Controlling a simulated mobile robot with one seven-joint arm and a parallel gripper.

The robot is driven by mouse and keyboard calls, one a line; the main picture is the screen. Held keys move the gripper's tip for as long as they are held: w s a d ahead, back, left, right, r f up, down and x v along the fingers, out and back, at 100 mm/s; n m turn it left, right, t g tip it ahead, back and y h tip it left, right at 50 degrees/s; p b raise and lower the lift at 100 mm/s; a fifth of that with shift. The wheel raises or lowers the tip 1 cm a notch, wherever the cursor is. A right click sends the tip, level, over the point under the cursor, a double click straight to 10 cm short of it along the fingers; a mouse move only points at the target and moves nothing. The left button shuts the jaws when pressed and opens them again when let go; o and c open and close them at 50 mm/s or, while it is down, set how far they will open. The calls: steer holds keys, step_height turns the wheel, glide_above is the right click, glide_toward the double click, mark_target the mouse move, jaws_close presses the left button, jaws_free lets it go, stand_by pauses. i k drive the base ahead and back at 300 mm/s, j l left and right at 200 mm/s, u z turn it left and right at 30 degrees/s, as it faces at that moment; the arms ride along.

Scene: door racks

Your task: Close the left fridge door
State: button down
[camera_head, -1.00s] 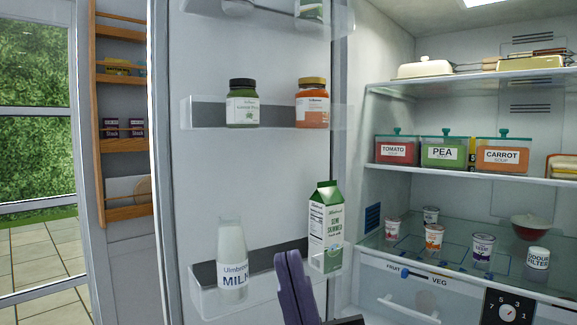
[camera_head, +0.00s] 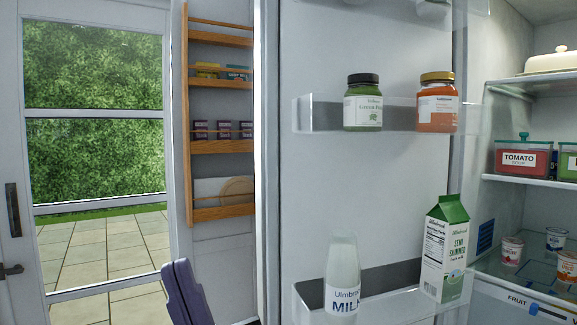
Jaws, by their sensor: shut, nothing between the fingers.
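The left fridge door (camera_head: 385,200) stands open, with its inner face toward me and its free edge on the left. Its shelves hold a green jar (camera_head: 363,102), an orange jar (camera_head: 436,102), a milk bottle (camera_head: 342,275) and a green-and-white carton (camera_head: 446,248). My gripper (camera_head: 181,266) shows as a purple finger at the bottom, left of the door's free edge and apart from it in the picture. It is shut and empty. Its lower part is cut off by the frame.
The fridge interior (camera_head: 512,205) is at the right, with a tomato container (camera_head: 522,158) and small pots. A wooden rack (camera_head: 220,146) hangs on the wall left of the door. A glazed door (camera_head: 95,155) stands at the far left.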

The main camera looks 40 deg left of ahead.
mark_target(315, 178)
steer(key=u, duration=1.35)
steer(key=i+j+u, duration=0.15)
steer(key=u, duration=0.3)
steer(key=i+u, duration=0.4)
steer(key=i, duration=1.2)
steer(key=i+j+z, duration=0.15)
steer(key=i, duration=0.35)
steer(key=i+z, duration=0.2)
steer(key=i, duration=0.3)
steer(key=j+z, duration=0.1)
steer(key=z, duration=3.2)
steer(key=k+j+z, duration=0.1)
steer(key=k, duration=0.3)
